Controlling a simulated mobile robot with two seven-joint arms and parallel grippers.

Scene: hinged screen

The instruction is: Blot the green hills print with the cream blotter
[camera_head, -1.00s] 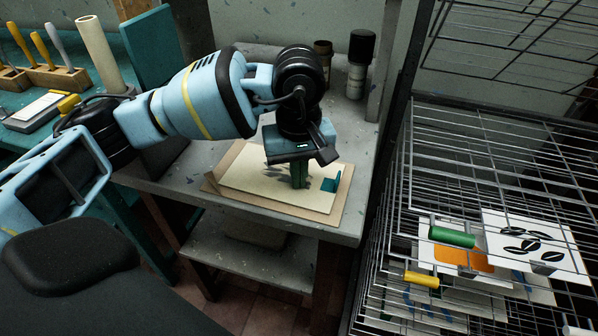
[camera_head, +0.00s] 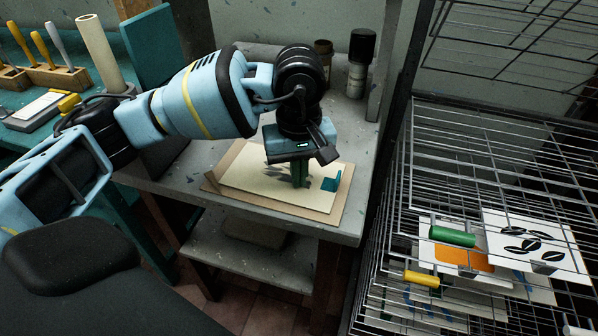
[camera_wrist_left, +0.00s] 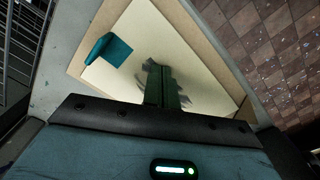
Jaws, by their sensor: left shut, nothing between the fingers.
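The cream blotter (camera_head: 240,178) lies flat as a pale sheet on a tan board (camera_head: 219,191) on the grey table. A teal tab (camera_head: 331,184) sits at its right end; the tab (camera_wrist_left: 107,50) and the cream sheet (camera_wrist_left: 120,82) also show in the left wrist view. My left gripper (camera_head: 300,183) is shut and empty, pointing down over the sheet near the tab. Its fingertips (camera_wrist_left: 153,68) are over or on the sheet; I cannot tell whether they touch. I see no green hills print; anything under the sheet is hidden. My right gripper is not in view.
A wire rack (camera_head: 500,150) stands close at the right, with a leaf print (camera_head: 535,245) and an orange print on it, and green (camera_head: 452,236) and yellow (camera_head: 421,279) cylinders at its edge. Jars (camera_head: 358,65) stand at the table's back. A teal bench is at the left.

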